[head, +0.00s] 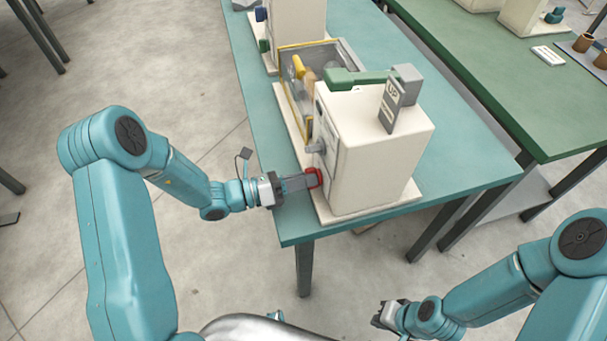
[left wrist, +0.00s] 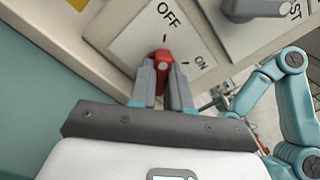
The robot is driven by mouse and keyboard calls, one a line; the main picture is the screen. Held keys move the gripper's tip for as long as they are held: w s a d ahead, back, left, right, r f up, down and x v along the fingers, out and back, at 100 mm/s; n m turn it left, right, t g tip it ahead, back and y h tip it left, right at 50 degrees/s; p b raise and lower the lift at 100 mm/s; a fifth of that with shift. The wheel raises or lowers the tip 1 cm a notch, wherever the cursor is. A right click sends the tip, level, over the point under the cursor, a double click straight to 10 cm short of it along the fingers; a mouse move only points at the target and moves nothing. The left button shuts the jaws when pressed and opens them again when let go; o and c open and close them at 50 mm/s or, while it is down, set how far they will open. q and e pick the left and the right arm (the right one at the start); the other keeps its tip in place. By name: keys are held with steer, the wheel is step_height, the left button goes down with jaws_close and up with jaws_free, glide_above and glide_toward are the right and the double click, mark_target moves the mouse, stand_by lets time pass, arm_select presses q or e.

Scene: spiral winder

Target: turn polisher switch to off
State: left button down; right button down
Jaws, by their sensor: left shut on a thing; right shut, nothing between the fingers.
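The red polisher switch (head: 315,176) is on the lower front of a cream machine box (head: 385,160). In the left wrist view the red switch (left wrist: 163,62) sits on a pale plate (left wrist: 135,48) marked OFF and ON. Its visible top lies just below the tick by OFF; the fingers hide part of it, so I cannot tell its exact setting. My left gripper (head: 308,181) is shut on the switch, with a finger on either side of it in the wrist view (left wrist: 165,82). My right gripper (head: 378,316) is shut and empty, low in the head view, away from the machine.
The machine stands on a teal table (head: 455,165). A grey knob (head: 315,146) sticks out above the switch. A grey tag (head: 390,105) reading UP and a green arm (head: 350,78) are on top. A green table (head: 500,75) stands to the right.

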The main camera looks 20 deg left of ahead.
stand_by(0.6)
arm_select(q)
steer(key=c, duration=1.1)
jaws_free()
steer(key=shift+a, duration=0.1)
steer(key=b+v, duration=0.1)
steer(key=v, duration=1.5)
steer(key=shift+s, duration=0.15)
